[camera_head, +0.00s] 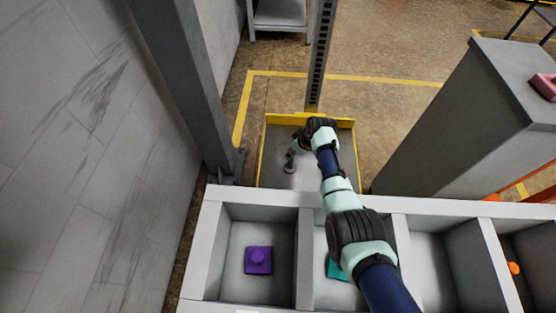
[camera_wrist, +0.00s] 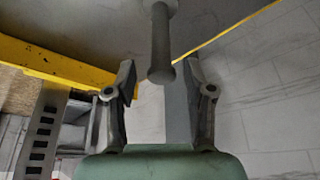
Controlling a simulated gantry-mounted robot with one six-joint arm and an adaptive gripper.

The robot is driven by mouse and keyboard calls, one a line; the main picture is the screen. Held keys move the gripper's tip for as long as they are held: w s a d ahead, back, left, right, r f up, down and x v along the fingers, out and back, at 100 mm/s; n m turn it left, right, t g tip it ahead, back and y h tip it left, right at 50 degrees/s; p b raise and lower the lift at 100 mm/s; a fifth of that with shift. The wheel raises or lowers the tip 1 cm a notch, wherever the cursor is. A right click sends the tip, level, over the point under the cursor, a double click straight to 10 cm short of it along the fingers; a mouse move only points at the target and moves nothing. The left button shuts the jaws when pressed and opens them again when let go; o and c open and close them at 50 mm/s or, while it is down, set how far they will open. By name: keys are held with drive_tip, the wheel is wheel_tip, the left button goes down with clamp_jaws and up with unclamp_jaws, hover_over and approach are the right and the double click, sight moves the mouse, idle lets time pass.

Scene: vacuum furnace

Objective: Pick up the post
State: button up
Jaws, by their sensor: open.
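The post (camera_wrist: 161,42) is a dark grey cylinder with a wider round base on a grey surface. In the head view the post (camera_head: 290,163) stands in the yellow-rimmed grey tray (camera_head: 270,178), left of my arm. My gripper (camera_wrist: 158,72) is open, with one finger on each side of the post's free end in the wrist view. Gaps show between the post and both fingers, and I see no contact. In the head view my gripper (camera_head: 297,148) is small and close to the post, partly covered by my wrist.
A white-rimmed bin row (camera_head: 304,212) stands in front of the tray, holding a purple block (camera_head: 258,260) and a partly hidden teal piece (camera_head: 336,269). A grey upright (camera_head: 185,85) rises at the left, a perforated post column (camera_head: 319,55) behind, and a grey cabinet (camera_head: 450,120) at right.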

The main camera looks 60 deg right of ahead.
sight(291, 160)
drive_tip(key=shift+b+x, duration=1.1)
drive_tip(key=shift+x, duration=0.15)
drive_tip(key=b+x, duration=0.5)
drive_tip(key=b, duration=0.1)
drive_tip(key=shift+s+a+f, duration=0.1)
drive_tip(key=shift+s+f, duration=0.05)
clamp_jaws()
